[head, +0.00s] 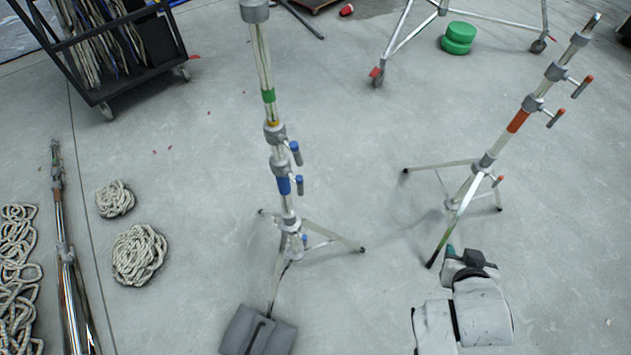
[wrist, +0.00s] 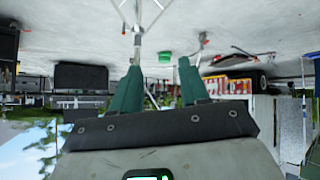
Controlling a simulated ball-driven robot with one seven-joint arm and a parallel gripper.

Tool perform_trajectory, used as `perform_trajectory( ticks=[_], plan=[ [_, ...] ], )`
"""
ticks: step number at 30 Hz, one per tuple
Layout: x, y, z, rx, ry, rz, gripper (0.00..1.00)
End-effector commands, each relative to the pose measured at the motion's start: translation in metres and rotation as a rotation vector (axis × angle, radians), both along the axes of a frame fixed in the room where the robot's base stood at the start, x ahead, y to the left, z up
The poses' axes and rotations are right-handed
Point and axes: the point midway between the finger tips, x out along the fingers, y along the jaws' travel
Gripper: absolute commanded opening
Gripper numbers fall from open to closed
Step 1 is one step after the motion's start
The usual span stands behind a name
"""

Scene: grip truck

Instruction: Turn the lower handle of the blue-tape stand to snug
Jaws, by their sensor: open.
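The blue-tape stand (head: 283,185) stands upright on its tripod legs in the middle of the head view. It has an upper blue-ended handle (head: 295,153) and a lower one (head: 299,186) on its right side, both hanging roughly downward. A smaller blue knob (head: 305,240) sits near the leg joint. I cannot tell how tight any handle is. My gripper (head: 451,251) is at lower right, well apart from the stand, mostly hidden by my own wrist. In the wrist view, its two green fingers (wrist: 158,68) are apart with nothing between them.
A red-tape stand (head: 517,121) with red-ended handles stands right, beyond my gripper. Coiled ropes (head: 139,254) and a folded stand (head: 68,250) lie left. A grey sandbag (head: 258,332) lies in front of the blue-tape stand. A black cart (head: 110,60) is back left. Floor between gripper and stand is clear.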

Motion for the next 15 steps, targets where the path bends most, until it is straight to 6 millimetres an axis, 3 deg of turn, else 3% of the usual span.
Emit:
perform_trajectory(
  ticks=[3,7,12,15],
  plan=[
    [0.045,0.020,0.006,-0.030,-0.204,0.065,0.44],
    [0.086,0.060,0.019,-0.025,-0.412,0.191,0.44],
    [0.116,0.137,0.027,0.039,-0.621,0.439,0.44],
    [0.120,0.189,0.026,0.108,-0.699,0.609,0.44]
  ],
)
